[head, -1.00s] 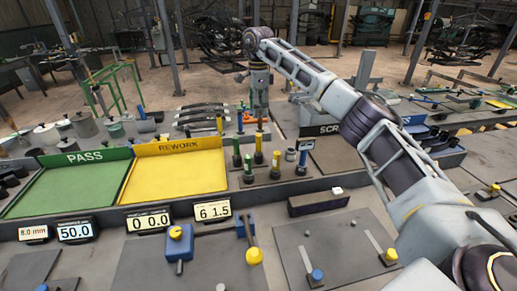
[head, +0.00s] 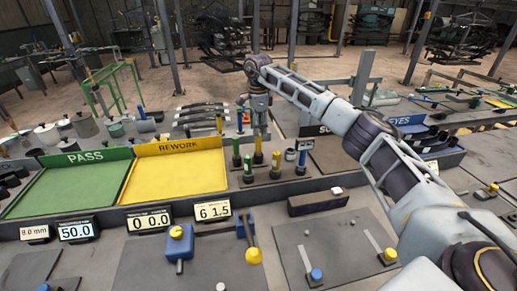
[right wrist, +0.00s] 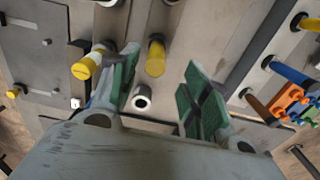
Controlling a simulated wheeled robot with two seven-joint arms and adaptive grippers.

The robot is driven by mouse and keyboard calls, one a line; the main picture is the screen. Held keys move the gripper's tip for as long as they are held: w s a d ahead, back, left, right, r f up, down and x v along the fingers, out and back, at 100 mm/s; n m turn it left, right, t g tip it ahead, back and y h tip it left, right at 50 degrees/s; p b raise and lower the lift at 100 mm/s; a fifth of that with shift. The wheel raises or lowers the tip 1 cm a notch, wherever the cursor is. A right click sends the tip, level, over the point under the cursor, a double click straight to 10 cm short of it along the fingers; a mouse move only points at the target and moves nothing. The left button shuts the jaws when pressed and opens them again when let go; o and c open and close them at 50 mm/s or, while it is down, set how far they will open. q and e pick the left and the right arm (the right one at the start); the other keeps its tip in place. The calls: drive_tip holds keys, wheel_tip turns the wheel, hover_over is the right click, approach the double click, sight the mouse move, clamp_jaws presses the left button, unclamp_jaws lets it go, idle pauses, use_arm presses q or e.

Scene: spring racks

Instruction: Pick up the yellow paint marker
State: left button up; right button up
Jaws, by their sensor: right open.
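Yellow and green capped markers stand in a dark holder in the middle of the head view. My right gripper (head: 256,128) points down above the holder, open and empty. In the right wrist view its green-padded fingers (right wrist: 161,65) are spread, and a yellow marker (right wrist: 156,58) shows in the gap between them. A second yellow marker (right wrist: 88,65) is outside the left finger. I cannot tell how far below the fingertips they are. My left gripper is not in view.
A green marker (head: 248,166) stands close beside the yellow ones. The yellow REWORK tray (head: 180,174) is left. Orange and blue parts (right wrist: 290,98) are nearby.

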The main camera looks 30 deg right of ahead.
sight(259, 138)
drive_tip(key=shift+s+f+p, duration=0.15)
drive_tip(key=shift+f+p, duration=0.1)
drive_tip(key=shift+f, duration=0.6)
drive_tip(key=shift+s+f+p, duration=0.15)
drive_tip(key=shift+f+p, duration=0.05)
drive_tip(key=shift+f, duration=1.55)
drive_tip(key=shift+a, duration=0.1)
drive_tip(key=shift+c, duration=0.5)
clamp_jaws()
